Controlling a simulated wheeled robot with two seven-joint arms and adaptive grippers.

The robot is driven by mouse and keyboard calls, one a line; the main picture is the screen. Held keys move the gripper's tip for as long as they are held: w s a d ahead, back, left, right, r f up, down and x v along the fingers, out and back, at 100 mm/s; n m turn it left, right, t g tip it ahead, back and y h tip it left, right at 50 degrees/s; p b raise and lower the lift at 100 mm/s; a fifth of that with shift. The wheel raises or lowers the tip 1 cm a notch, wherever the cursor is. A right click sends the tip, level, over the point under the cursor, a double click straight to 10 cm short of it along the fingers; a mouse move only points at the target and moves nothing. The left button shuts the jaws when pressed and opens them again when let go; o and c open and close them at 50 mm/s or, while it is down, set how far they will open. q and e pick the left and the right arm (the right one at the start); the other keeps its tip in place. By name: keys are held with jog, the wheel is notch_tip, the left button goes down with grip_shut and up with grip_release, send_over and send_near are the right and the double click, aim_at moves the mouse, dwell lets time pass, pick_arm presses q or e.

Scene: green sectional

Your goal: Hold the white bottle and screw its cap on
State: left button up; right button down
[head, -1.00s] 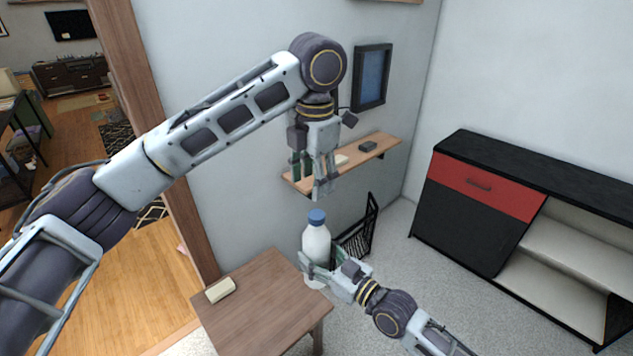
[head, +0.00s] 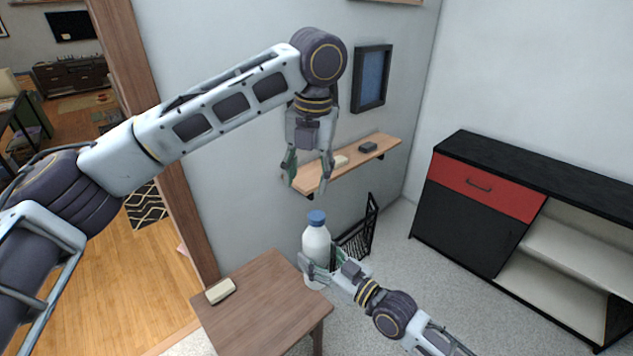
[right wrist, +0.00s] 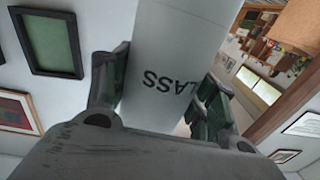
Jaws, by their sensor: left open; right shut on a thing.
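The white bottle (head: 316,243) stands upright in the head view, held in the air beside the small table. Its blue cap (head: 317,217) sits on top of the neck; I cannot tell how tightly. My right gripper (head: 318,272) is shut on the lower part of the bottle. In the right wrist view the bottle (right wrist: 178,60) fills the space between the fingers, with dark lettering on its side. My left gripper (head: 308,182) points down above the cap, open and empty, with a clear gap between its fingertips and the cap.
A small wooden table (head: 262,305) with a cream block (head: 220,291) is left of the bottle. A wall shelf (head: 345,165) lies behind my left gripper. A black wire basket (head: 360,232) is behind the bottle. A black and red cabinet (head: 480,200) stands right.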

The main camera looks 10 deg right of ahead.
pick_arm(q)
jog(key=n, duration=0.4)
jog(key=shift+s+f+n, duration=0.1)
jog(key=shift+f+n, duration=0.2)
jog(key=shift+n, duration=0.1)
jog(key=n, duration=0.4)
jog(key=shift+s+d+f+n+g, duration=0.15)
jog(key=shift+f+n+g, duration=0.05)
jog(key=shift+n+g, duration=0.1)
jog(key=n, duration=0.4)
jog(key=shift+s+d+f+n, duration=0.1)
jog(key=shift+d+n, duration=0.05)
jog(key=shift+n, duration=0.15)
jog(key=n, duration=0.5)
jog(key=shift+s+d, duration=0.1)
jog(key=shift+d, duration=0.05)
jog(key=n, duration=0.5)
jog(key=shift+s+d+n+h, duration=0.1)
jog(key=shift+d+n+h, duration=0.05)
jog(key=shift+n+h, duration=0.15)
jog(key=n, duration=0.4)
jog(key=shift+d+n, duration=0.1)
jog(key=shift+n, duration=0.2)
jog(key=n, duration=0.4)
jog(key=shift+d+n, duration=0.1)
jog(key=shift+n, duration=2.5)
